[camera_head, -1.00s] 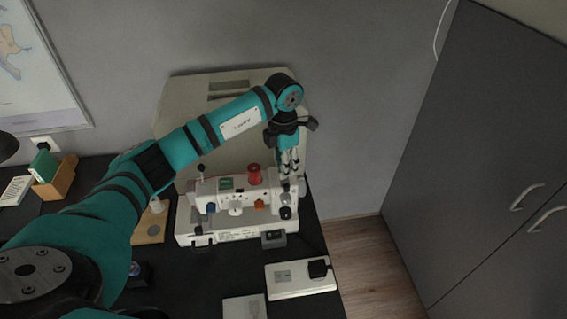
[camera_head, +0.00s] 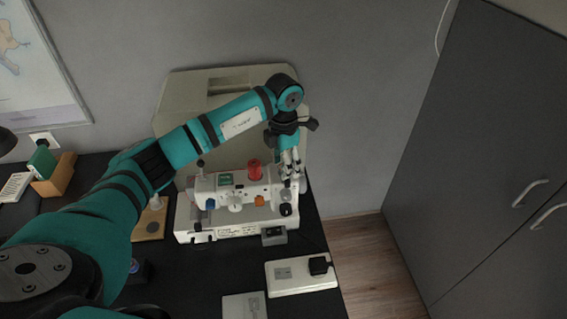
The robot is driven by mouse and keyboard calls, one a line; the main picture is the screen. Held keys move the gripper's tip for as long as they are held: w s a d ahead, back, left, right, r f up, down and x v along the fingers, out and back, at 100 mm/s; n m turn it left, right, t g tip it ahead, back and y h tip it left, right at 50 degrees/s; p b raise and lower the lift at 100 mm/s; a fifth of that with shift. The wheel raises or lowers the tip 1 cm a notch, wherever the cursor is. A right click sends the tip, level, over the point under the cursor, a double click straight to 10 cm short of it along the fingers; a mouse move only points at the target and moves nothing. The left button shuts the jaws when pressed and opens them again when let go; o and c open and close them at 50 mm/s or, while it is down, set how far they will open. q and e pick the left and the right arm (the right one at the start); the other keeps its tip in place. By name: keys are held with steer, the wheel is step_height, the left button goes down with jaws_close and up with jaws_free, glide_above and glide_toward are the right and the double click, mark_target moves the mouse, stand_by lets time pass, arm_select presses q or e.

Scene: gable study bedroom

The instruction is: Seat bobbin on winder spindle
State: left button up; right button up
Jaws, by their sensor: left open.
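A white sewing machine (camera_head: 225,230) stands on the dark desk, with a red thread spool (camera_head: 254,171) upright on its top. My left arm reaches over the machine from the left. My left gripper (camera_head: 291,174) is open and points down at the machine's right end, to the right of the red spool. Its fingers cover that part of the machine, so I cannot make out the winder spindle or a bobbin there. I cannot tell whether the fingertips touch anything. My right gripper is out of view.
A wooden stand (camera_head: 151,222) is left of the machine, partly behind my arm. A white power strip (camera_head: 290,276) with a black plug lies in front. A pale panel (camera_head: 185,95) stands behind the machine. A grey cabinet (camera_head: 475,150) is at right, beyond bare floor.

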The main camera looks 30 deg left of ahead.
arm_select(q)
step_height(320, 180, up, 12)
stand_by(0.6)
stand_by(0.5)
